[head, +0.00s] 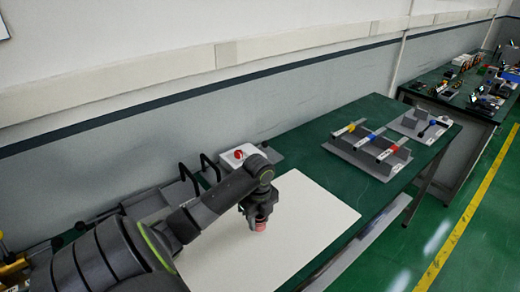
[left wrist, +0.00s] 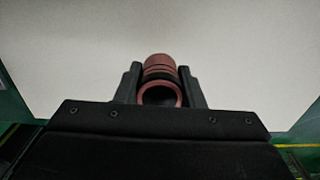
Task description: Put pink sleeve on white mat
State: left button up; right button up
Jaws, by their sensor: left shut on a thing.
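The pink sleeve (left wrist: 160,68) is a short ribbed cylinder with an open end, held between the two fingers of my left gripper (left wrist: 160,85) in the left wrist view. In the head view the sleeve (head: 259,224) shows just below my left gripper (head: 259,213). The white mat (head: 310,212) lies flat on the green table, and the sleeve is over it. I cannot tell whether the sleeve touches the mat. My right gripper is not in view.
A white box with a red button (head: 240,155) and black handles (head: 190,178) stand behind the mat. A grey rack with coloured parts (head: 368,150) and a smaller grey tray (head: 420,127) are to the right. The mat's right part is clear.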

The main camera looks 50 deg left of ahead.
aim_at(259, 235)
pick_arm(q)
jog(key=shift+f, duration=0.3)
jog(key=f, duration=0.4)
jog(key=shift+w+a+p, duration=0.15)
jog(key=shift+a+p, duration=0.05)
jog(key=shift+p, duration=0.15)
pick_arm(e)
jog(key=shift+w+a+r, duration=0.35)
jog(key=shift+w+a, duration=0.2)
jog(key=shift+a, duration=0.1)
pick_arm(q)
jog(key=o, duration=0.6)
jog(key=shift+f, duration=0.15)
jog(key=o, duration=0.4)
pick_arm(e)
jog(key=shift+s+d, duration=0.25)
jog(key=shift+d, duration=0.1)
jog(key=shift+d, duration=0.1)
